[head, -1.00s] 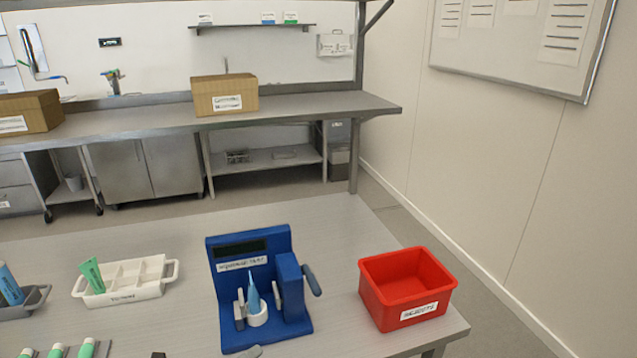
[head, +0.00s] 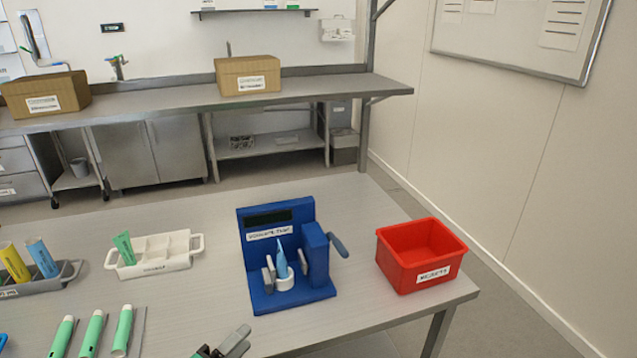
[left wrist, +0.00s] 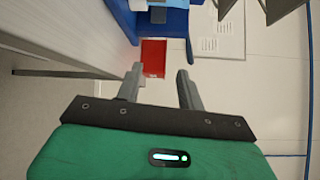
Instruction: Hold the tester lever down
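The blue tester (head: 256,275) stands on the table, with a dark display and a label on its upright back. A light-blue tube (head: 281,259) stands in a white cup (head: 284,283) on the tester, between grey jaws. My left gripper (head: 240,341) is at the bottom edge of the head view, in front of the tester and apart from the lever. In the left wrist view, its fingers (left wrist: 160,72) are spread with nothing between them. My right gripper is not in view.
A red bin (head: 421,277) stands right of the tester near the table's right edge. A white tray (head: 155,268) with a green tube is to the left. A grey rack (head: 70,277) holds yellow and blue tubes. Several green tubes (head: 92,333) lie front left.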

